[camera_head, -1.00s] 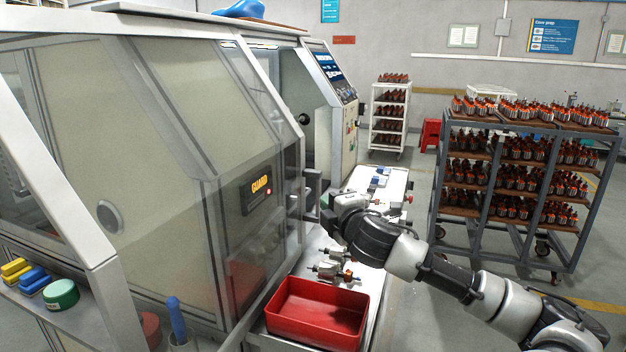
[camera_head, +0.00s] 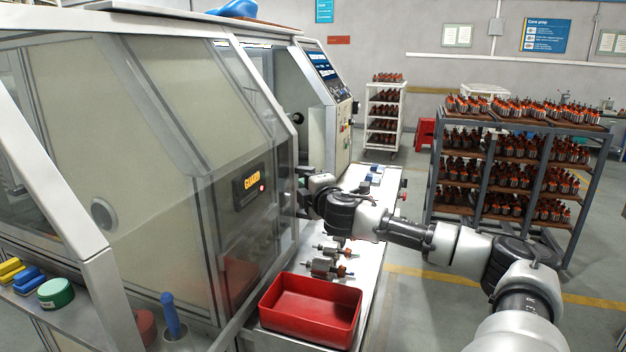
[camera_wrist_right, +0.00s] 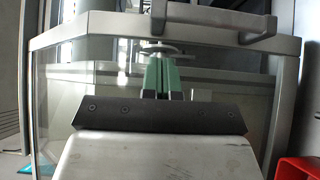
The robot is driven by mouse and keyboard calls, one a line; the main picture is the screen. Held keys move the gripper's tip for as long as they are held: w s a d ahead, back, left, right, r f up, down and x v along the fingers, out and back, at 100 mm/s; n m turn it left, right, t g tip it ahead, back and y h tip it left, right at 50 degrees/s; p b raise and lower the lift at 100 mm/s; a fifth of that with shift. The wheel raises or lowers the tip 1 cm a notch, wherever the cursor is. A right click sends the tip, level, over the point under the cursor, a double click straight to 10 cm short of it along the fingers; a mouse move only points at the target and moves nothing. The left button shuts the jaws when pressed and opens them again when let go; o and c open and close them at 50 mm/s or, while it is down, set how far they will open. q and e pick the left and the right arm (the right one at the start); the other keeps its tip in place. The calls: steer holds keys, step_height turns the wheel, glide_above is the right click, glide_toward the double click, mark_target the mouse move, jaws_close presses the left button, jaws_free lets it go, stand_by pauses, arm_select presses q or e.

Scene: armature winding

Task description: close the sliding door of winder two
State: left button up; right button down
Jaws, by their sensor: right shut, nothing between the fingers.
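The sliding door (camera_head: 150,130) of the winder is a large clear guard panel in a grey frame at the left of the head view. Contact cannot be told. My left gripper is not in view.
A red bin (camera_head: 310,313) and metal armatures (camera_head: 330,262) lie on the bench below my right arm. A rack of armatures (camera_head: 515,180) stands at the right, and a white shelf cart (camera_head: 384,118) at the back. Floor between bench and rack is clear.

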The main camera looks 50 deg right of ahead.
steer(key=d, duration=0.1)
steer(key=w+d+p, duration=0.1)
steer(key=d, duration=0.1)
steer(key=shift+w+d+p, duration=0.1)
steer(key=shift+d+p, duration=0.2)
steer(key=shift+d, duration=0.1)
